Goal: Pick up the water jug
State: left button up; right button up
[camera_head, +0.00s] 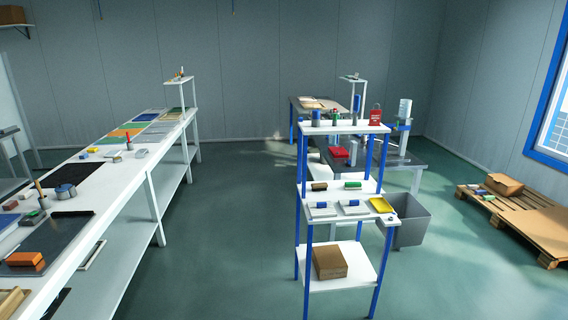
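I cannot make out a water jug for certain. A pale, tall, upright item (405,108) stands at the back right, above the dark bench; it is too small to tell whether it is a jug. Small containers stand on the top shelf of the blue-legged rack, among them a blue cylinder (316,116) and a red item (375,115). Neither of my grippers is in view.
A long white workbench (112,176) with tools runs along the left. The blue-legged rack (342,129) stands right of centre, with a grey bin (412,232) behind it. A pallet (540,228) with cardboard lies right. The green floor (228,240) between bench and rack is clear.

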aim_at(333, 138)
jog(key=i+u, duration=0.35)
jog(key=i, duration=2.9)
jog(key=i+j+z, duration=0.15)
jog(key=i, duration=0.95)
jog(key=i+j+z, duration=0.15)
jog(key=i+z, duration=0.35)
jog(key=i+j+z, duration=0.95)
jog(key=i+j, duration=0.1)
